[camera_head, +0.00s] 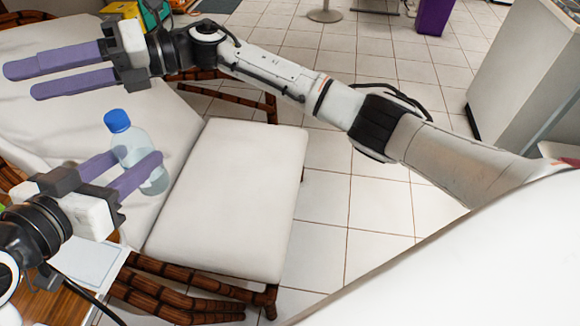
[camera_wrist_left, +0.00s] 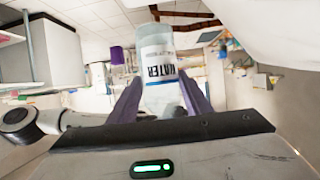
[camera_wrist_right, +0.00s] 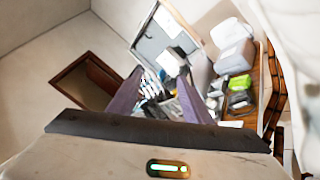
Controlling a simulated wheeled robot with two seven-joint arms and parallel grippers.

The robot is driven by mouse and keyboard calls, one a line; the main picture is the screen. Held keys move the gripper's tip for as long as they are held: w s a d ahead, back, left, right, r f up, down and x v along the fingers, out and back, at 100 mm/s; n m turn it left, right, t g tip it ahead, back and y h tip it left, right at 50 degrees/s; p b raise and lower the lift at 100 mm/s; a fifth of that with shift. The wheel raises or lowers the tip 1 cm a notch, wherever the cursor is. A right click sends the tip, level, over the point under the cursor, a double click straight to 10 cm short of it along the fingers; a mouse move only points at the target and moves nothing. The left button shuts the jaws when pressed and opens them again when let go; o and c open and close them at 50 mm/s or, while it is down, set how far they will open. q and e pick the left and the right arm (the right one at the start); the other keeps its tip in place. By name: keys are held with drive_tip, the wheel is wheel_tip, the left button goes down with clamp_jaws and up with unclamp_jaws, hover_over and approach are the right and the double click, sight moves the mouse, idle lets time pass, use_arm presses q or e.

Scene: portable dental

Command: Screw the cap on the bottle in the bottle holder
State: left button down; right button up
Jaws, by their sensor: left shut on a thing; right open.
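A clear water bottle (camera_head: 131,146) with a blue cap (camera_head: 117,121) on its top is held at the left of the head view, leaning slightly. My left gripper (camera_head: 137,168) is shut on the lower body of the bottle. In the left wrist view the bottle's WATER label (camera_wrist_left: 160,65) shows between the fingers. My right gripper (camera_head: 60,75) is open and empty, above and to the left of the cap in the head view. Its fingers (camera_wrist_right: 150,95) also show in the right wrist view with nothing between them up close. I cannot make out a bottle holder.
A white padded chair (camera_head: 230,190) on a dark cane frame lies under and beside the bottle. A wooden table (camera_head: 50,300) is at the lower left. A grey cabinet (camera_head: 525,80) and a purple bin (camera_head: 436,15) stand farther off. Tiled floor is clear in the middle.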

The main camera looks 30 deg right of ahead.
drive_tip(key=w+d+f+m+t+h, duration=0.2)
drive_tip(key=w+d+f+m+t, duration=0.2)
drive_tip(key=d+m+t, duration=0.4)
drive_tip(key=w+d+f+m+t+h, duration=0.1)
drive_tip(key=w+d+f+m+t, duration=0.4)
drive_tip(key=d, duration=0.5)
drive_tip(key=s+d+f+m+t+h, duration=0.4)
drive_tip(key=d+f+m+h, duration=0.7)
drive_tip(key=d, duration=0.4)
drive_tip(key=s+a+f+m+g+h, duration=0.2)
drive_tip(key=s+f+m+g, duration=0.2)
drive_tip(key=s+f+m, duration=0.85)
use_arm(q)
drive_tip(key=shift+r, duration=0.1)
use_arm(e)
drive_tip(key=s+a+f+m+g, duration=0.2)
drive_tip(key=s+f, duration=0.4)
drive_tip(key=s, duration=0.4)
drive_tip(key=s+a+f+m+g, duration=0.2)
drive_tip(key=s+f, duration=0.5)
drive_tip(key=s, duration=0.3)
drive_tip(key=shift+f+g, duration=0.25)
drive_tip(key=shift+g, duration=0.15)
drive_tip(key=shift+a, duration=0.1)
